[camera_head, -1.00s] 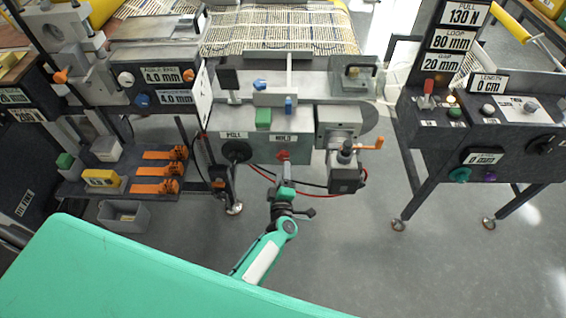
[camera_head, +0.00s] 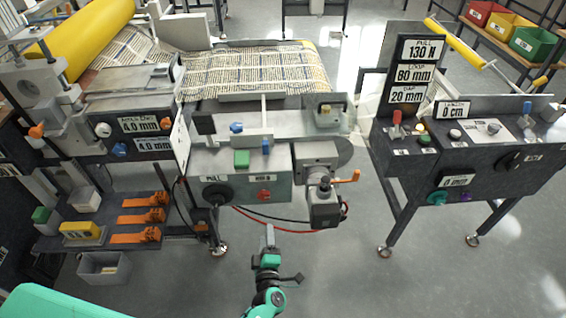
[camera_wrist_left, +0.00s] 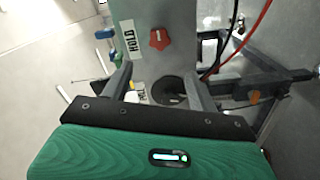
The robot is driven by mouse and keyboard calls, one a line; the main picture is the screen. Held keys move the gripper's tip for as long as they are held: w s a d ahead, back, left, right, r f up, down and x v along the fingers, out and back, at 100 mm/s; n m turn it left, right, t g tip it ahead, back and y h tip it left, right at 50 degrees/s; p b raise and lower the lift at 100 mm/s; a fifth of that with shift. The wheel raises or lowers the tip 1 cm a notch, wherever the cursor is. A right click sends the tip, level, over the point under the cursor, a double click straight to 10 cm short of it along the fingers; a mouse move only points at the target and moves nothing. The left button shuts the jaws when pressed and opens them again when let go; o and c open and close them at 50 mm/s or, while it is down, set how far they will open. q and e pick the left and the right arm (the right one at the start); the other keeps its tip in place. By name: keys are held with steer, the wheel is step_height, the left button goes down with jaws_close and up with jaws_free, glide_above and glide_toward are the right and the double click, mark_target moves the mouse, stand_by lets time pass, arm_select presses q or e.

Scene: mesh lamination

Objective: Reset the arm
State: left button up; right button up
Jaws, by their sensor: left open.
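My left gripper (camera_head: 270,236) is in the lower middle of the head view, in front of and below the machine's grey-green front panel (camera_head: 225,190). In the left wrist view its two fingers (camera_wrist_left: 160,85) stand apart with nothing between them. Beyond the fingers are the red star-shaped HOLD knob (camera_wrist_left: 159,39) and the round black PULL knob (camera_wrist_left: 168,90). The gripper is clear of the HOLD knob (camera_head: 263,194) in the head view. My right gripper does not show.
A control stand (camera_head: 470,150) with knobs and a lever is at the right. A low shelf with orange clamps (camera_head: 140,217) and a grey bin (camera_head: 104,268) is at the left. Red and black cables (camera_head: 285,229) hang below the panel. Open floor lies at lower right.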

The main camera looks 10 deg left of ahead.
arm_select(q)
steer(key=s+f+m+g+h, duration=0.35)
steer(key=s+f+m, duration=0.4)
steer(key=f, duration=0.55)
steer(key=s+f+m+g+h, duration=0.35)
steer(key=s+f+m, duration=0.25)
steer(key=s+f, duration=0.5)
steer(key=s+a+f+m+g, duration=0.2)
steer(key=s+f, duration=0.3)
steer(key=s, duration=0.3)
steer(key=s+a+f+m+g+y, duration=0.1)
steer(key=s+a+f+g, duration=0.3)
steer(key=s, duration=0.5)
steer(key=s+a+f+m+g+y, duration=0.1)
steer(key=s+a+f+m+g, duration=0.2)
steer(key=s+a+f, duration=0.2)
steer(key=s+f, duration=0.1)
steer(key=s, duration=0.2)
steer(key=shift+s+a+f, duration=0.15)
steer(key=shift+s+a, duration=0.05)
steer(key=shift+s, duration=0.05)
steer(key=shift+w, duration=0.1)
